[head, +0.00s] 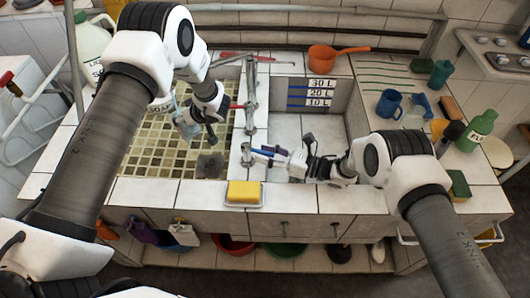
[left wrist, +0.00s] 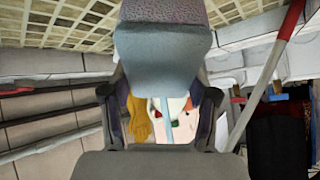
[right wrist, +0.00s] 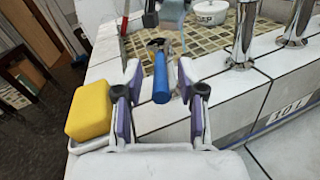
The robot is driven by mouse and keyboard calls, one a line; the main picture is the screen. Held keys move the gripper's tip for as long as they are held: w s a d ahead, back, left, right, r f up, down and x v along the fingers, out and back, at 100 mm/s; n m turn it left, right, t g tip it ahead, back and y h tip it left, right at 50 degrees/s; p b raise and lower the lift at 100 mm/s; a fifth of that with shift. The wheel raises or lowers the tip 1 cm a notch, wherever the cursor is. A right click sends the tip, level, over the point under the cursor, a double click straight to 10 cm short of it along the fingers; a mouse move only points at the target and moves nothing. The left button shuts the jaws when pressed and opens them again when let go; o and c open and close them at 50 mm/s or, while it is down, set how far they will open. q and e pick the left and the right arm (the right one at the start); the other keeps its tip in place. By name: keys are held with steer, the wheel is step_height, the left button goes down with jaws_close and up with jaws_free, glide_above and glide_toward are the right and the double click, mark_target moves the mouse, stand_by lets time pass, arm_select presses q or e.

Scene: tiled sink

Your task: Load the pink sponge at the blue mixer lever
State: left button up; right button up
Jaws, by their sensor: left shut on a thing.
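The blue mixer lever (head: 264,153) sticks out from the chrome mixer on the divider between the basins. It shows as a blue cylinder in the right wrist view (right wrist: 161,80). My right gripper (right wrist: 159,78) is open, with the blue lever between its apart fingers. My left gripper (head: 190,134) is above the tiled left basin, shut on a pale blue block (left wrist: 163,58) with a rough pinkish-grey layer (left wrist: 165,12). This may be the pink sponge, but its colour is hard to tell. No other clearly pink sponge shows.
A yellow sponge (head: 243,191) lies in a dish at the front edge. A red lever (head: 238,106) sits farther back on the divider. The right basin (head: 312,125) has a litre scale. Cups and bottles stand on the right counter; an orange pan (head: 322,58) is behind.

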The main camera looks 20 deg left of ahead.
steer(key=d, duration=1.1)
steer(key=shift+s+d, duration=0.2)
steer(key=shift+s, duration=0.15)
